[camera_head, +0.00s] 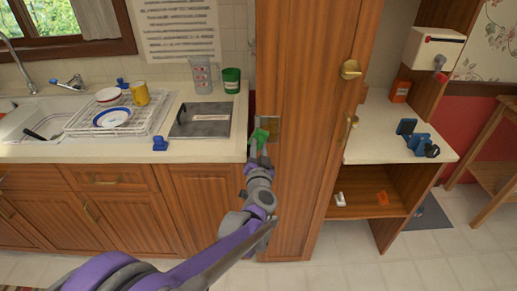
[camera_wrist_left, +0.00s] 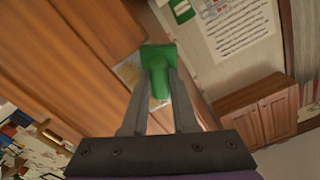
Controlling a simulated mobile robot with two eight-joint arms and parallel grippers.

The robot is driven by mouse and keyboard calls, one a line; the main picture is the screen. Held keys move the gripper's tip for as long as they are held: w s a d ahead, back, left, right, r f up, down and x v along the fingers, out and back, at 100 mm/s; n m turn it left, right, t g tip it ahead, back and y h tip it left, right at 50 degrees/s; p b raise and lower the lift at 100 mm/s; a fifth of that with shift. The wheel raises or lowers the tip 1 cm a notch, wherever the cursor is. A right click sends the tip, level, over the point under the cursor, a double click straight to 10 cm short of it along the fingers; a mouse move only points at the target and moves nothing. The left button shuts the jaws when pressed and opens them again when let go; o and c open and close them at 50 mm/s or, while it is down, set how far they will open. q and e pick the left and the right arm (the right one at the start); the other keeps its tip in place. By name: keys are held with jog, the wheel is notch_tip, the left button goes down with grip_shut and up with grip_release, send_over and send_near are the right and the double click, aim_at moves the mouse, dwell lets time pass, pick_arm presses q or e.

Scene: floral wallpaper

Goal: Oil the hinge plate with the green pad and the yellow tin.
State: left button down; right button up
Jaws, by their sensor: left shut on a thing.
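The green pad (camera_head: 260,136) is in my left gripper (camera_head: 258,150), whose fingers are shut on its handle. The pad is at the hinge plate (camera_head: 271,127), a small metal plate on the edge of the tall wooden cabinet. In the left wrist view the pad (camera_wrist_left: 156,62) overlaps the plate (camera_wrist_left: 129,73) and hides part of it. I cannot tell for sure whether they touch. A yellow mug-like vessel (camera_head: 140,93) stands by the dish rack. I cannot make out a separate yellow tin. My right gripper is not in view.
The tall cabinet (camera_head: 302,70) has brass knobs. Left of it, the counter holds a grey lidded tray (camera_head: 199,121), a measuring jug (camera_head: 202,80), a green cup (camera_head: 231,80) and a dish rack (camera_head: 110,121). A shelf unit with blue tools (camera_head: 418,139) stands right.

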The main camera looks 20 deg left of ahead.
aim_at(258, 131)
pick_arm(q)
jog(key=shift+w+a, duration=0.15)
jog(key=shift+w, duration=0.25)
jog(key=shift+w+d+r, duration=0.2)
jog(key=shift+d+r, duration=0.1)
jog(key=shift+d, duration=0.35)
jog(key=shift+w+d+r, duration=0.15)
jog(key=shift+d+r, duration=0.2)
jog(key=shift+d, duration=0.25)
jog(key=shift+w+d+r, duration=0.2)
jog(key=shift+d+r, duration=0.1)
jog(key=shift+d, duration=0.35)
jog(key=shift+s+a, duration=0.25)
jog(key=shift+a, duration=0.75)
jog(key=shift+s+a, duration=0.25)
jog(key=shift+a, duration=0.7)
jog(key=shift+r+p, duration=0.4)
jog(key=shift+r, duration=0.55)
jog(key=shift+w+d+b, duration=0.2)
jog(key=shift+d+b, duration=0.05)
jog(key=shift+d, duration=0.8)
jog(key=shift+w+d+b, duration=0.2)
jog(key=shift+d+b, duration=0.05)
jog(key=shift+d, duration=0.75)
